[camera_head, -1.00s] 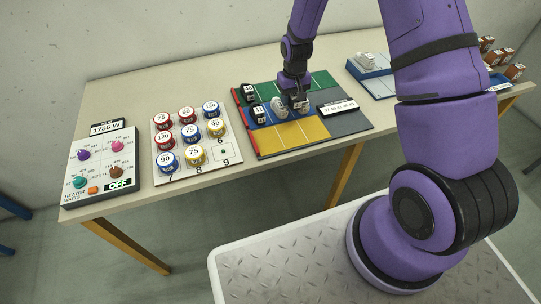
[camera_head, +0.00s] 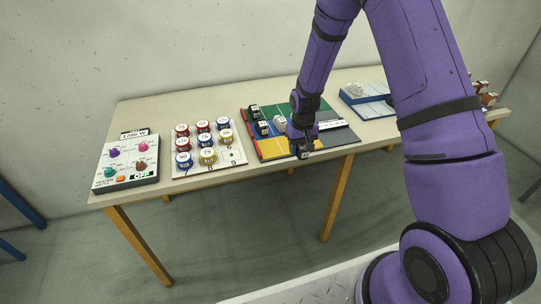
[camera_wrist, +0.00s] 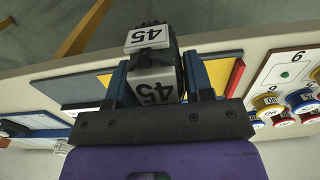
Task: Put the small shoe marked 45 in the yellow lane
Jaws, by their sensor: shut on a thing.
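My gripper (camera_head: 303,146) is shut on the small shoe marked 45 (camera_wrist: 154,84). In the wrist view the shoe is black with white labels reading 45 and sits between both fingers. In the head view the held shoe (camera_head: 305,154) hangs at the front right part of the lane board, near the front edge. The yellow lane (camera_head: 270,148) is the front strip of the board, left of the gripper; part of it also shows behind the shoe in the wrist view (camera_wrist: 219,73). Whether the shoe touches the board I cannot tell.
Other shoes, two black (camera_head: 262,128) and a white one (camera_head: 280,122), stand on the board's left part. A board of coloured round cans (camera_head: 205,139) and a heater panel (camera_head: 128,161) lie left. A blue tray (camera_head: 367,104) is at the right.

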